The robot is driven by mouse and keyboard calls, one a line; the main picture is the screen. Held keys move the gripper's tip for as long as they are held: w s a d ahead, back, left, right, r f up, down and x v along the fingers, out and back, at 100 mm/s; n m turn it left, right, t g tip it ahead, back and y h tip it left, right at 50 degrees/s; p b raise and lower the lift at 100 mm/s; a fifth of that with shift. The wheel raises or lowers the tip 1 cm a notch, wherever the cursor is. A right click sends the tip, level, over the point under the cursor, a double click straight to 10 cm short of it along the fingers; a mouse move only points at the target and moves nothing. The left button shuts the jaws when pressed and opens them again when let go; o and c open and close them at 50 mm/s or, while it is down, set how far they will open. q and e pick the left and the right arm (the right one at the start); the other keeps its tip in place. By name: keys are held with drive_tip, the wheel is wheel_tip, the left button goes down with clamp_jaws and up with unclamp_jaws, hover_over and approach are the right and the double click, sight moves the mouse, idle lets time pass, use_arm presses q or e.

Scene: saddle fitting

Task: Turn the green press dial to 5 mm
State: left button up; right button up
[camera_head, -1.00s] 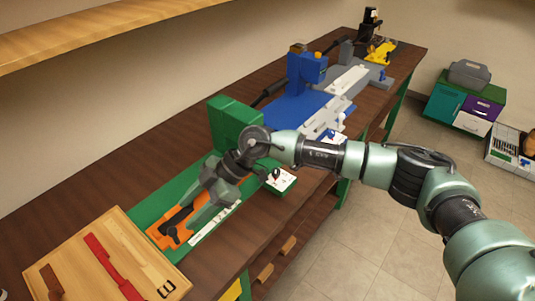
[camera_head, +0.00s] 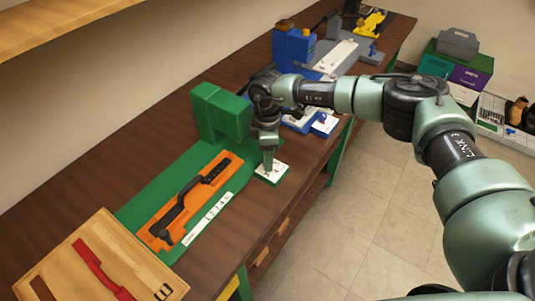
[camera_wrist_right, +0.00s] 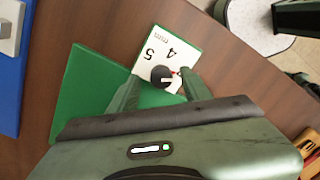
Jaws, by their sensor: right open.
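The green press (camera_head: 222,112) stands on the bench, with a white dial plate (camera_head: 272,173) at its front right corner. I cannot tell the exact setting. My right gripper (camera_head: 268,168) points down over the plate. In the wrist view its open fingers (camera_wrist_right: 160,80) lie on either side of the knob, with no clear grip on it. My left gripper is not in view.
An orange fixture (camera_head: 163,233) with a black strap-like piece lies on the press's green base, beside a numbered white scale. A wooden tray (camera_head: 110,245) with a red tool is at the left. A blue press (camera_head: 293,50) stands behind my right arm. The bench's front edge is close by.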

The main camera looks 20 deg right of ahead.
drive_tip(key=shift+s+f, duration=0.1)
drive_tip(key=shift+f, duration=0.25)
clamp_jaws()
